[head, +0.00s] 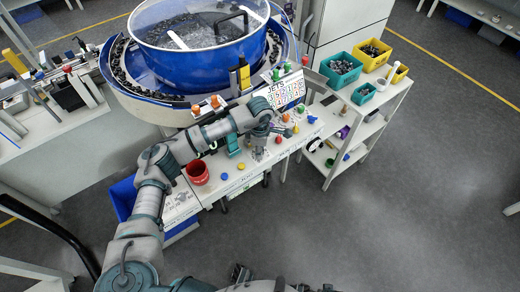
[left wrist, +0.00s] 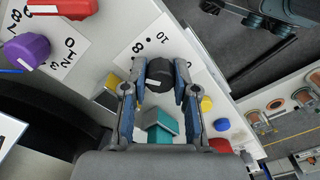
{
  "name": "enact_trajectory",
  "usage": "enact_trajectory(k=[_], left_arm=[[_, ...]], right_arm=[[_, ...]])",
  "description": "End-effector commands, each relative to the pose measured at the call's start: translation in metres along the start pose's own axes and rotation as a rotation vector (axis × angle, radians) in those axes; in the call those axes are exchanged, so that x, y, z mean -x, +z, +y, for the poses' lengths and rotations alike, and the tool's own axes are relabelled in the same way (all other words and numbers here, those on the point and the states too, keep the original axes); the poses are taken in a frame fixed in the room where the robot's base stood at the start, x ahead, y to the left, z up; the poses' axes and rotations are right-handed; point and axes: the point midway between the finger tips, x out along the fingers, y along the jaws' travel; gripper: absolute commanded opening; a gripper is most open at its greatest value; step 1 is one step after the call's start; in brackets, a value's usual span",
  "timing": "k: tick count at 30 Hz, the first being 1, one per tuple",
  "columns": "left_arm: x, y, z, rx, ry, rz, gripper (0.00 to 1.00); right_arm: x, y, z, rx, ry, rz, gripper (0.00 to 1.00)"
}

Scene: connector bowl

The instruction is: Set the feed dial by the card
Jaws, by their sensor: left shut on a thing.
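The black dial knob (left wrist: 160,76) with a white pointer mark sits on a white scale plate (left wrist: 150,42), where 8 and 10 can be read. My left gripper (left wrist: 159,68) has its two fingers on opposite sides of the knob and is shut on it. In the head view my left gripper (head: 259,153) reaches down to the front of the white panel and hides the knob. The card (head: 285,90), headed JETS with rows of coloured marks, stands tilted behind the panel; its small print is too small to read. Dark parts at the bottom edge may be my right gripper (head: 240,273).
A purple knob (left wrist: 28,48) on another numbered plate is beside the dial. Yellow and blue buttons and a teal block (left wrist: 160,128) are close to the fingers. Bins (head: 341,80) stand right.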

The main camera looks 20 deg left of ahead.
Motion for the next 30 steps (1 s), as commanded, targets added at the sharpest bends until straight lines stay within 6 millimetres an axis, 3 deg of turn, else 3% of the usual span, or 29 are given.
enact_trajectory(k=[8,30], left_arm=[[0.003,0.004,0.001,0.081,0.005,-0.009,0.0],[0.006,0.005,0.004,0.51,0.01,-0.015,0.0]], right_arm=[[-0.003,0.004,0.0,0.001,0.0,0.002,0.77],[-0.035,0.032,-0.001,0.006,-0.002,-0.017,0.77]])
